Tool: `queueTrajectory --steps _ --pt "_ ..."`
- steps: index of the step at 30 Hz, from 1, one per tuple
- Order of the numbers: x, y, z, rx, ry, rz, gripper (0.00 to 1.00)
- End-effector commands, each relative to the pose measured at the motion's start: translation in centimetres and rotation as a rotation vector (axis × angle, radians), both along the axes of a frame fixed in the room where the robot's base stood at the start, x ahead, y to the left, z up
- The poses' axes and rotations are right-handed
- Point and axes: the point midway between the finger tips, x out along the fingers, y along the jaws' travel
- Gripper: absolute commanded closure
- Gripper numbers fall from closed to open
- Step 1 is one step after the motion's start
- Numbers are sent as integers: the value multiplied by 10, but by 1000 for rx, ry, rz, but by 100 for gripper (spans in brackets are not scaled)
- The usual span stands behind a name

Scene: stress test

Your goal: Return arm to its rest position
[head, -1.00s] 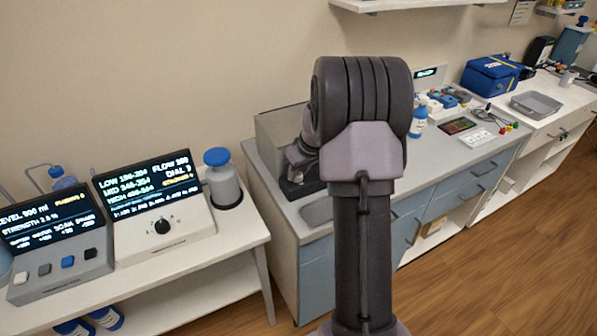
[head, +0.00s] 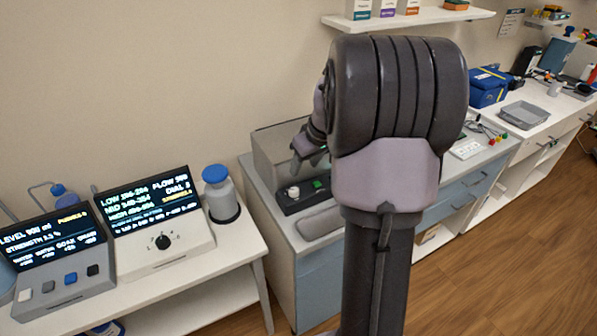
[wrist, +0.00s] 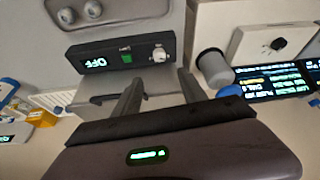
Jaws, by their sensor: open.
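My gripper (head: 309,158) shows in the head view beyond my large dark arm joint, above the black control box on the counter. In the wrist view my gripper (wrist: 158,88) has its two grey fingers apart with nothing between them. The black control box (head: 305,197) has a white knob and a green button. In the wrist view the control box (wrist: 120,56) shows a display reading OFF. My arm hides part of the counter.
Two consoles with screens (head: 150,221) and a grey bottle with a blue cap (head: 220,195) stand on the left table. A shelf (head: 445,18) hangs above. A blue bag (head: 489,87) and grey tray (head: 526,115) sit farther right.

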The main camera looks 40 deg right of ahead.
Motion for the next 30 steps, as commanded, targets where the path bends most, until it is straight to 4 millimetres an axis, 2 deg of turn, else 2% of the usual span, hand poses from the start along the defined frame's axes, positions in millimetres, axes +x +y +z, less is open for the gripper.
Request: queueTrajectory --steps 1,6,20,22,23,26,27,29,30 --pt "-4 0 13 -1 -1 0 51" --pt "-13 2 32 0 0 1 51" --pt "-14 2 34 1 0 0 51" --pt "-13 13 39 3 -4 -1 51" --pt "-13 25 45 8 -9 -3 51" --pt "-19 98 74 40 -37 -25 51" --pt "-28 138 86 64 -51 -39 51" --pt "-51 195 98 104 -68 -62 51" --pt "-71 230 102 135 -80 -80 51"
